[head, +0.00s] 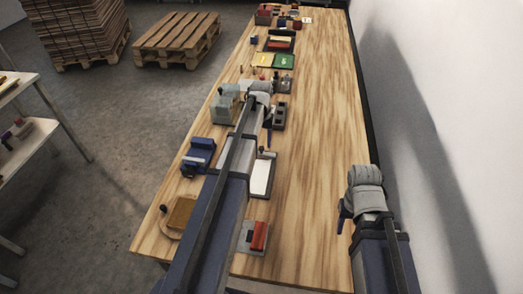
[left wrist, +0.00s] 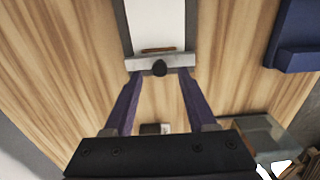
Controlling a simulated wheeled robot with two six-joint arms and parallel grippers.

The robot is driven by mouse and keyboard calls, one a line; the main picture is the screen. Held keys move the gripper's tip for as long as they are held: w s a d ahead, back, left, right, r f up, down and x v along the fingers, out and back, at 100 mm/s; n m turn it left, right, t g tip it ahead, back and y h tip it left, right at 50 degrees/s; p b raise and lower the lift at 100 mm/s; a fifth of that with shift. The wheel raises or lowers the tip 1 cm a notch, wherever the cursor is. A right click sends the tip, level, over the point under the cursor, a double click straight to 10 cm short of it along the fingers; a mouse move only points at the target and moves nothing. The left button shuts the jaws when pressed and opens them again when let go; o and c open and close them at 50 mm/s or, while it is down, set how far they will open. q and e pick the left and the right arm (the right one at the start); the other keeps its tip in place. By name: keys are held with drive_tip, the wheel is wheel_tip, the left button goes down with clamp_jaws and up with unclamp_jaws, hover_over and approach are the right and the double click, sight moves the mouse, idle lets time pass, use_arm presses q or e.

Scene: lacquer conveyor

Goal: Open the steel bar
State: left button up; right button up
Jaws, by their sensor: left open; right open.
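The steel bar (left wrist: 178,62) is a pale metal strip with a black knob (left wrist: 159,68) at its middle. It lies across the end of a dark-edged white board (left wrist: 155,22). The board also shows in the head view (head: 261,177), beside my left arm. My left gripper is open in the left wrist view (left wrist: 160,78), its purple fingers pointing at the bar with the knob between them in the picture. I cannot tell whether they touch. In the head view my left gripper (head: 268,122) is partly hidden by its arm. My right gripper (head: 344,214) is open at the right edge of the table.
The long wooden table (head: 325,110) has free room along its right side. A blue vise-like device (head: 198,157), a grey-green block (head: 224,106), a red piece on a grey plate (head: 259,236) and a round wooden board (head: 180,213) stand near my left arm.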

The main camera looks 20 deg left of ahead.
use_arm(q)
wheel_tip(320, 180, down, 2)
drive_tip(key=shift+f+b, duration=0.1)
drive_tip(key=shift+b, duration=0.5)
clamp_jaws()
idle(1.0)
